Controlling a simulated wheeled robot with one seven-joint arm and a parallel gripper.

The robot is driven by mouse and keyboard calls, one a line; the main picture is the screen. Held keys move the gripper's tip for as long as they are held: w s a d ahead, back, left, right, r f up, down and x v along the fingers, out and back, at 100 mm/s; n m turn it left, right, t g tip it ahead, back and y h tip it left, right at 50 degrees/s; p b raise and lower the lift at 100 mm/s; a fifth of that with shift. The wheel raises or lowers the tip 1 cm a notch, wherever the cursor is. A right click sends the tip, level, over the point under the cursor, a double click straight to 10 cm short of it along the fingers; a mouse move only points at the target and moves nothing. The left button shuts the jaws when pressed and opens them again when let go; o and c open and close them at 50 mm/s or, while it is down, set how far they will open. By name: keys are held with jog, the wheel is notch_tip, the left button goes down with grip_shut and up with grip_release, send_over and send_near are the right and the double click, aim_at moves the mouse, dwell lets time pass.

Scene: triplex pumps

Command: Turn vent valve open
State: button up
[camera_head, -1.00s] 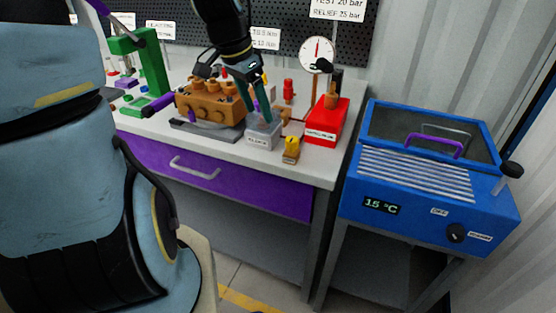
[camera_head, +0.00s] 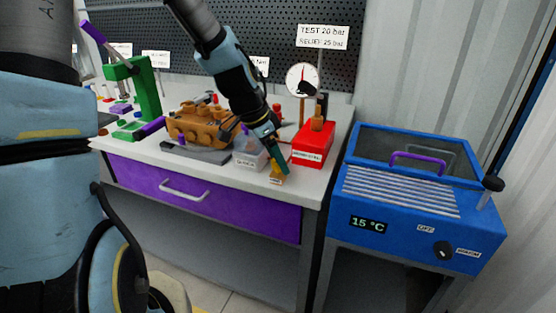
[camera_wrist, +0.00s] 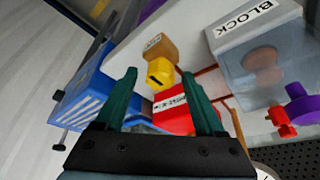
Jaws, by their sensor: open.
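The vent valve has a yellow knob (camera_wrist: 160,72) with a dark slot on a small brown block (camera_wrist: 161,48) with a white label. In the head view the valve (camera_head: 276,176) sits at the bench's front edge, partly hidden by my gripper (camera_head: 279,162). In the wrist view my gripper (camera_wrist: 160,76) is open, with one green finger on each side of the knob in the picture. Nothing is held between the fingers. I cannot tell whether they touch the knob or how far above it they are.
A red box (camera_head: 314,146) stands right of the valve, and a clear labelled block (camera_head: 249,154) stands left of it. A brown pump (camera_head: 194,127) is farther left. A gauge (camera_head: 302,79) stands behind. A blue heater (camera_head: 415,205) is right of the bench (camera_head: 225,178).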

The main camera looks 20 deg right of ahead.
jog(key=shift+d+f, duration=0.15)
jog(key=shift+f, duration=0.25)
jog(key=shift+c, duration=0.2)
grip_shut()
